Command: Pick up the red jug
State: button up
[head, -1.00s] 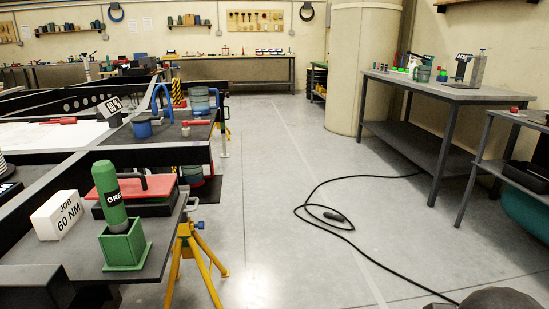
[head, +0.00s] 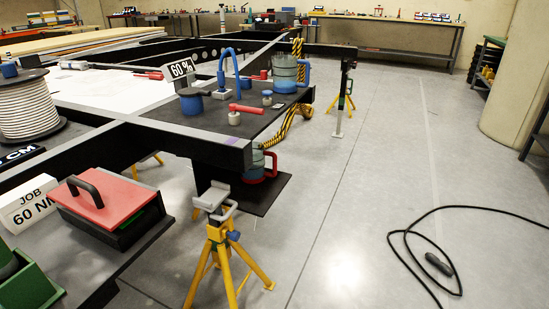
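A see-through jug with a greenish tint and a red base and handle (head: 270,171) stands on a low dark shelf (head: 262,192) under the chassis corner. The dark top plate and a chassis beam partly hide its upper part. A similar jug with a blue handle and base (head: 284,72) stands on the top plate above, near its far right corner. My gripper is not in view.
A yellow axle stand (head: 222,250) stands in front of the low shelf. A red-lidded box (head: 108,205) and a JOB 60 NM sign (head: 28,203) are at lower left. A black cable (head: 405,240) lies on the floor at right. The floor between is clear.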

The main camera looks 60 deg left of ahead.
aim_at(257, 173)
jog(key=u, duration=0.8)
jog(key=i, duration=1.25)
jog(key=u, duration=1.05)
